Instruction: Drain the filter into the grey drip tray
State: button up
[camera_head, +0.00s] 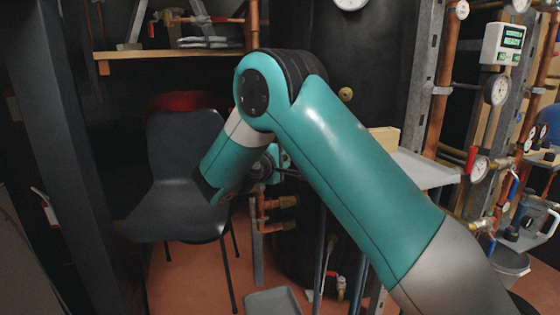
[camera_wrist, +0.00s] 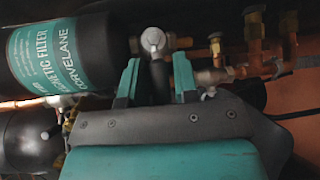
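The magnetic filter (camera_wrist: 60,50) is a black cylinder with a teal label, at the upper left of the wrist view. Beside it is a round chrome fitting (camera_wrist: 153,40) with a dark lever (camera_wrist: 160,80) reaching towards me. My gripper (camera_wrist: 157,62) has its two teal fingers on either side of this lever, with gaps to both; it looks open. In the head view, my arm hides most of the gripper and the filter. A grey tray (camera_head: 272,302), likely the drip tray, lies low at the bottom edge, partly cut off.
Copper pipes and brass fittings (camera_wrist: 255,50) run right of the lever, close to my gripper. In the head view a black chair (camera_head: 180,170) stands left, a dark tank (camera_head: 350,80) behind my arm, and a grey shelf (camera_head: 425,170) right. Reddish floor is open between chair and tray.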

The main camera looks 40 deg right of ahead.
grip_shut()
jog(key=shift+a, duration=0.2)
jog(key=shift+d, duration=0.1)
